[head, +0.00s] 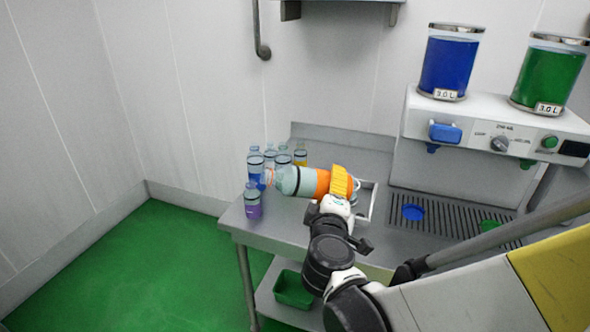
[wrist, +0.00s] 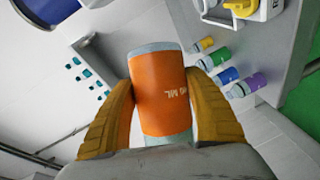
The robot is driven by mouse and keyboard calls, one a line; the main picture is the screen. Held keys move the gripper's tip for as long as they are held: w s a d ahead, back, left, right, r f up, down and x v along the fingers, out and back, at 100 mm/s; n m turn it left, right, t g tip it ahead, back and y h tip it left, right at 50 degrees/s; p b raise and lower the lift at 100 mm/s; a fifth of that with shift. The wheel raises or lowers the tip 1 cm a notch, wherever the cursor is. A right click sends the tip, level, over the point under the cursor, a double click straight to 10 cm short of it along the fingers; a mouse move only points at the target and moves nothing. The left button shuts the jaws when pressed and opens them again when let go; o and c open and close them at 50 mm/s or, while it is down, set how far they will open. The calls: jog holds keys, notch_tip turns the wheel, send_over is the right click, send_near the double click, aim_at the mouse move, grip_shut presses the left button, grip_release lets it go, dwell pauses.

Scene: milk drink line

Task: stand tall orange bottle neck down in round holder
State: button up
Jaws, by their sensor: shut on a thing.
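The tall orange bottle (head: 308,181) is held in the air above the metal table. It lies nearly level, with its neck pointing left in the head view. My gripper (head: 340,182), with yellow fingers, is shut around the bottle near its base end. In the wrist view the orange label (wrist: 162,92) fills the space between the two fingers (wrist: 163,110); the neck cannot be made out there. I cannot clearly make out the round holder; a white frame (head: 373,203) stands partly hidden behind my gripper.
Several small bottles stand at the table's left end, including a purple one (head: 252,203) near the front edge. The dispenser (head: 480,120) with blue and green tanks is at right, above a drain grate (head: 450,217). A green bin (head: 293,288) is on the lower shelf.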

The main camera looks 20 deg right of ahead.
jog(key=n+b, duration=0.1)
jog(key=f+n+t+b, duration=0.1)
jog(key=shift+n+h, duration=0.4)
jog(key=shift+r+n, duration=0.3)
jog(key=shift+r, duration=0.1)
jog(key=n+b, duration=0.1)
jog(key=f+n+t+b, duration=0.1)
jog(key=b, duration=0.1)
jog(key=shift+n, duration=0.3)
jog(key=shift+r+n+t+b, duration=0.1)
jog(key=shift+n+t+b, duration=0.4)
jog(key=shift+n+b, duration=0.35)
jog(key=shift+r+n, duration=0.15)
jog(key=shift+n, duration=0.5)
jog(key=shift+r+t, duration=0.25)
jog(key=shift+t, duration=0.05)
jog(key=shift+n, duration=0.3)
